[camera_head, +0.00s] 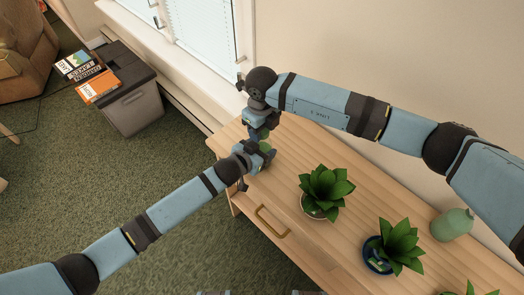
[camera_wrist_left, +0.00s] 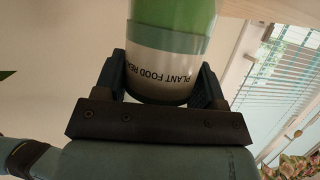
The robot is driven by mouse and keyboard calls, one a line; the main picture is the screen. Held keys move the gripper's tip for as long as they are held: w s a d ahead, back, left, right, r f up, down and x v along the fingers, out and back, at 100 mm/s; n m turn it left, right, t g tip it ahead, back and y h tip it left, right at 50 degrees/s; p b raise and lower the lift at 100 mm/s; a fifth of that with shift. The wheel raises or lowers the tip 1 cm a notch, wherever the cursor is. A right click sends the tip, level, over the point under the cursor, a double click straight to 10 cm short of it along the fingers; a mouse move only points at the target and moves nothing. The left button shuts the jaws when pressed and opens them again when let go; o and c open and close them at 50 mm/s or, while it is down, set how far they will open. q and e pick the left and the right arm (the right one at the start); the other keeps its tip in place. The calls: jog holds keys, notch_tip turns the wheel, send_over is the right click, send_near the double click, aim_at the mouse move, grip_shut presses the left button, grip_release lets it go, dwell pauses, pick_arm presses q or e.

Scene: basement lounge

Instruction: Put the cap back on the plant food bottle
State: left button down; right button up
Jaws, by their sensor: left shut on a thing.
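The plant food bottle, green with a pale label, is between the fingers of my left gripper in the left wrist view (camera_wrist_left: 170,62). Its label text reads upside down there. In the head view a small green part of the bottle (camera_head: 267,147) shows at the far left end of the wooden cabinet top. My left gripper (camera_head: 258,157) is shut on the bottle. My right gripper (camera_head: 259,133) points down right above the bottle; its fingers are too small and covered to read. I cannot see the cap, and the bottle's top is hidden.
The wooden cabinet (camera_head: 285,165) has a brass drawer handle (camera_head: 271,222). On it stand a plant in a pale pot (camera_head: 325,187), a plant in a blue pot (camera_head: 396,245) and a green vase (camera_head: 452,224). A grey bin (camera_head: 133,108) with magazines stands at the left, by the wall.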

jog(key=c, duration=0.3)
jog(key=shift+c, duration=0.2)
jog(key=o, duration=1.1)
jog(key=shift+r, duration=0.1)
pick_arm(q)
jog(key=shift+c, duration=0.6)
grip_release()
pick_arm(e)
notch_tip(320, 180, up, 12)
